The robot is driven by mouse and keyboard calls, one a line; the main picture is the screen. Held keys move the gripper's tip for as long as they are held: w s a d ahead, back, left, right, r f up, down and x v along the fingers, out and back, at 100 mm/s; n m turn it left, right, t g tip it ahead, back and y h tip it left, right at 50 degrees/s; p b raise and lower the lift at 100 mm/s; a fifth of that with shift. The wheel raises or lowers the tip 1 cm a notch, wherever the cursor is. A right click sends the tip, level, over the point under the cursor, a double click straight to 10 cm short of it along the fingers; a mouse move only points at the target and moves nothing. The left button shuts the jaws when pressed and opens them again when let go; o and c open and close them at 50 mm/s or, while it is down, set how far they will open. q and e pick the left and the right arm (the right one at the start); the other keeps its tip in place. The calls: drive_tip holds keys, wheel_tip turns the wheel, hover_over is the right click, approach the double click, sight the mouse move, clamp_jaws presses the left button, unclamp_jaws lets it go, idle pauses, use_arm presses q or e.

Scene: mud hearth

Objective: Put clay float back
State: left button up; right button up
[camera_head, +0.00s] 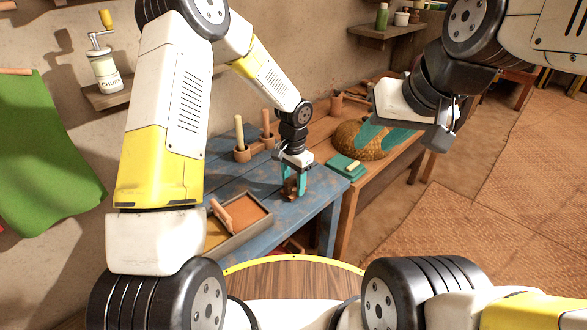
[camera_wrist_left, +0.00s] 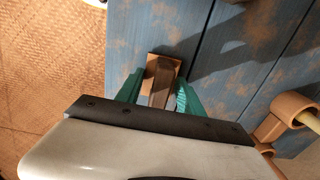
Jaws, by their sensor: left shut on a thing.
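The clay float, as I take it, is a small brown block with a tan plate (camera_wrist_left: 176,65) and a darker grip (camera_wrist_left: 161,86). In the head view it (camera_head: 290,188) shows at the blue table's right part. My left gripper (camera_head: 296,182) is shut on its grip, a teal finger on each side; the wrist view shows this gripper (camera_wrist_left: 160,95) too. I cannot tell whether the float touches the table. My right gripper (camera_head: 385,136) is open and empty, in the air in front of the woven basket (camera_head: 352,140).
A tray (camera_head: 262,228) with orange-brown fill and a handled tool (camera_head: 222,215) sits at the blue table's (camera_head: 310,212) front. Ring holders (camera_head: 242,154) with upright handles stand behind. A green stack (camera_head: 344,168) lies on the wooden table to the right. Blue table surface around the float is clear.

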sight(293, 177)
use_arm(q)
drive_tip(key=shift+f, duration=0.3)
drive_tip(key=o, duration=1.2)
drive_tip(key=shift+r, duration=0.1)
wheel_tip(293, 177, up, 12)
drive_tip(key=shift+f, duration=0.2)
drive_tip(key=s+a+r+n+t, duration=0.15)
drive_tip(key=s+a+r, duration=0.3)
drive_tip(key=r, duration=0.45)
drive_tip(key=s+a+r+n+t, duration=0.1)
drive_tip(key=s+a+r+n, duration=0.1)
drive_tip(key=s, duration=0.4)
drive_tip(key=s+a+r+n+t+h, duration=0.1)
drive_tip(key=s+a+r+n+t, duration=0.1)
drive_tip(key=s+a+r, duration=0.2)
drive_tip(key=s+a+r+n+t+h, duration=0.1)
drive_tip(key=s+a+r+n, duration=0.2)
drive_tip(key=s, duration=0.5)
drive_tip(key=shift+s+a+r+t, duration=0.15)
drive_tip(key=shift+r+t, duration=0.05)
drive_tip(key=shift+r, duration=0.2)
drive_tip(key=shift+s+a+r+t, duration=0.15)
drive_tip(key=shift+r, duration=0.2)
